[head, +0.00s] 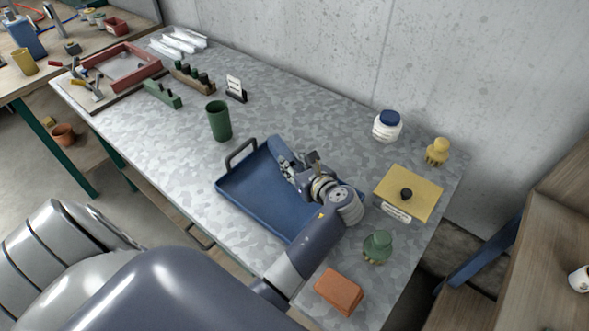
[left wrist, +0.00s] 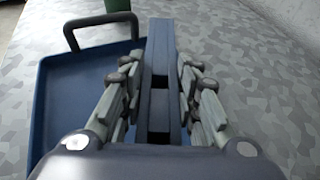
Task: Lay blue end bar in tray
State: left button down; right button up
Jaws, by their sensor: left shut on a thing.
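The blue end bar (left wrist: 160,75) is a long dark blue-grey bar between the fingers of my left gripper in the left wrist view. My left gripper (head: 290,168) is shut on it, above the far long side of the blue tray (head: 255,188). Bare table lies right of the bar there. The bar's height above the tray is unclear. My right gripper is out of view.
A green cup (head: 219,120) stands left of the tray.

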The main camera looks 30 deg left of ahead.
pick_arm(q)
jog(key=shift+w+a, duration=0.1)
jog(key=shift+w, duration=0.2)
jog(key=shift+f, duration=0.2)
jog(key=shift+f+p, duration=0.3)
jog(key=shift+f, duration=1.2)
jog(key=shift+f, duration=0.1)
jog(key=c, duration=1.2)
grip_release()
jog(key=shift+s+f, duration=0.1)
